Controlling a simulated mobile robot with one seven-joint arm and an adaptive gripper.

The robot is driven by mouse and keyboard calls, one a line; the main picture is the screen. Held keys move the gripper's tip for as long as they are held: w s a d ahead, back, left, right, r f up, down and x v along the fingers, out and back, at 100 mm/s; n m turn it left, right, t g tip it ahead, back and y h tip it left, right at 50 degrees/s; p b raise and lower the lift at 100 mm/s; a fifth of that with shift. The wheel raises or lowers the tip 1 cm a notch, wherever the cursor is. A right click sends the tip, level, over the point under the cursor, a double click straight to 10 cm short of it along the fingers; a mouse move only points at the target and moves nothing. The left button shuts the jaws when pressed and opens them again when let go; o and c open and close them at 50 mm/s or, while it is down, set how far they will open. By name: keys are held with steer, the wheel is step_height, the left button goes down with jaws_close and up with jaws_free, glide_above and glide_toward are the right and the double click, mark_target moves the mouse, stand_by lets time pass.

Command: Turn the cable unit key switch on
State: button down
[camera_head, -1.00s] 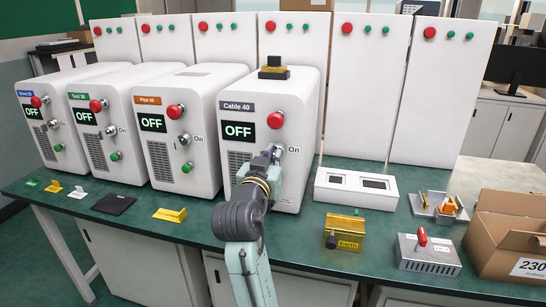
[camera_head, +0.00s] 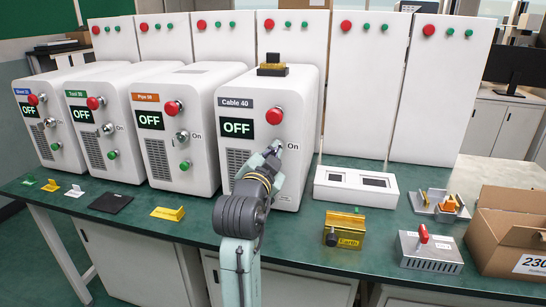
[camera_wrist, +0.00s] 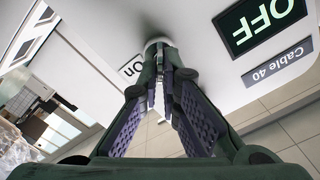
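The cable unit (camera_head: 300,125) is a white box labelled Cable 40 with a red button (camera_head: 274,113). Its display (camera_head: 238,128) reads OFF, and the display also shows in the wrist view (camera_wrist: 263,22). The key switch sits beside the On label, mostly hidden by my gripper (camera_head: 275,149) in the head view. In the wrist view my gripper's (camera_wrist: 160,95) fingertips close in on both sides of the thin silver key (camera_wrist: 158,75) at the panel. The fingers look shut on the key, with only a narrow gap there.
Similar units, including Pipe (camera_head: 200,150), stand close on the left, their displays also OFF. A white block with two dark windows (camera_head: 327,190) lies just right of the cable unit. A yellow fixture (camera_head: 345,229), a grey box with a red switch (camera_head: 430,252) and a cardboard box (camera_head: 510,225) sit farther right.

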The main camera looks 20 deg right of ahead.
steer(key=shift+f+m+b, duration=0.15)
steer(key=shift+m+b, duration=0.7)
steer(key=shift+m, duration=1.35)
steer(key=shift+d, duration=0.1)
steer(key=c, duration=1.8)
jaws_free()
steer(key=v, duration=0.7)
steer(key=shift+s+a, duration=0.2)
steer(key=shift+s, duration=0.05)
